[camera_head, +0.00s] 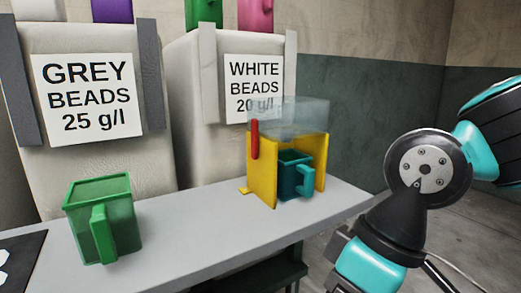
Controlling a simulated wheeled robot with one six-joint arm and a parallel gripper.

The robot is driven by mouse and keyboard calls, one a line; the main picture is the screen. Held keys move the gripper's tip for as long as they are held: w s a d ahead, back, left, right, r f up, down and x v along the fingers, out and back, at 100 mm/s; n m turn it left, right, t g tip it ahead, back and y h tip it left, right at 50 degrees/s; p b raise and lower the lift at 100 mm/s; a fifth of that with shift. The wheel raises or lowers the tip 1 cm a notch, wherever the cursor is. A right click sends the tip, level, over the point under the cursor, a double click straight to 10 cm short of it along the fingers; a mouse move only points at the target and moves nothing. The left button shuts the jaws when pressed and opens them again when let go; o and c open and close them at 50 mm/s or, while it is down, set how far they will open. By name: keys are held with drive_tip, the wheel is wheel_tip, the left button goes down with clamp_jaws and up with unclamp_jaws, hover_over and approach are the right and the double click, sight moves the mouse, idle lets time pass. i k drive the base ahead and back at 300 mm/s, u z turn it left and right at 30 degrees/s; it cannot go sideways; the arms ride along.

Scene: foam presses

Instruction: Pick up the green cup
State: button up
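The green cup (79,224) is a square, see-through green vessel with a handle on its front side. It stands upright on the grey table (195,232), at the left of the head view. It looks empty, and nothing touches it. My arm shows at the right, well apart from the green cup, with the table's right end between them. I make out no gripper fingers in the head view.
A teal cup (287,179) stands inside a yellow stand (262,171) with a red part and a clear box (291,115) on top. Two bead sacks, grey (60,163) and white (190,140), stand behind. A dark mat (20,262) lies at lower left. The table between the cups is clear.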

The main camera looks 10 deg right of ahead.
sight(100, 211)
drive_tip(key=z, duration=1.7)
drive_tip(key=k, duration=0.65)
drive_tip(key=u, duration=0.65)
